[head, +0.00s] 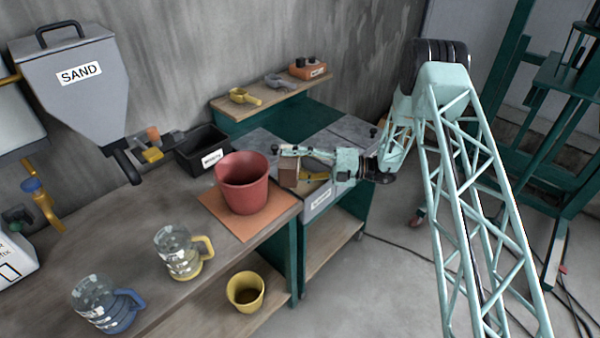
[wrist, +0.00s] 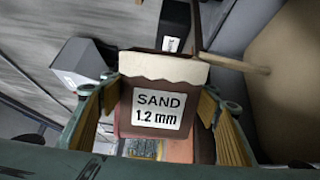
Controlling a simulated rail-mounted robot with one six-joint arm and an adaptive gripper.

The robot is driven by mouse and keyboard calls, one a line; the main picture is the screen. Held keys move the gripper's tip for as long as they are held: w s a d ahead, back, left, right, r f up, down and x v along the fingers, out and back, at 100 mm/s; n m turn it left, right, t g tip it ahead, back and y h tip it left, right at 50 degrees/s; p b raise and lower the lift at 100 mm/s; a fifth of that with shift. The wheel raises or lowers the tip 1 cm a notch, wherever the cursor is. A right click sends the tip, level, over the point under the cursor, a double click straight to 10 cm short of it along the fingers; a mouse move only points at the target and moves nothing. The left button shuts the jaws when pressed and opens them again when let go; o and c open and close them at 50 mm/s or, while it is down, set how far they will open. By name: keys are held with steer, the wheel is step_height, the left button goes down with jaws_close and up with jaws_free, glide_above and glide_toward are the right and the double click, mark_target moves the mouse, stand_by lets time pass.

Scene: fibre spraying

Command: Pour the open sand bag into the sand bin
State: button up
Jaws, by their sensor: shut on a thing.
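The sand bag (wrist: 160,95) is brown with a pale jagged top edge and a white label reading "SAND 1.2 mm". My gripper (wrist: 165,115) is shut on it, with yellow-padded fingers on both sides of the bag. In the head view my gripper (head: 305,165) reaches in from the right above the grey cart, and the bag (head: 289,173) shows partly behind it as a small brown block. The sand bin (head: 75,85) is a grey hopper labelled "SAND" on the wall at far left, well apart from the bag. Its lid with a dark handle is on top.
A red pot (head: 243,185) stands on an orange mat (head: 250,224), left of the gripper. A black labelled box (head: 203,150) is behind it. Two clear jugs (head: 180,255) (head: 100,303) stand on the bench. A shelf (head: 270,102) holds scoops. A yellow bucket (head: 245,291) sits lower.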

steer(key=shift+w+f+m+p, duration=0.4)
steer(key=shift+w+m+p, duration=0.1)
steer(key=shift+m, duration=0.5)
stand_by(0.6)
steer(key=shift+w+r+m+p, duration=0.35)
steer(key=shift+w+m+p, duration=0.35)
steer(key=shift+m, duration=0.6)
stand_by(0.7)
steer(key=shift+w+r+m+p, duration=0.25)
steer(key=shift+w+m+p, duration=0.45)
steer(key=shift+m, duration=0.6)
stand_by(0.9)
steer(key=shift+s+f+n+b, duration=0.2)
steer(key=shift+s+n+b, duration=0.3)
steer(key=shift+n, duration=0.4)
steer(key=shift+s+f+n+b, duration=0.15)
steer(key=shift+s+n+b, duration=0.3)
steer(key=shift+n, duration=0.45)
steer(key=shift+s+f, duration=0.15)
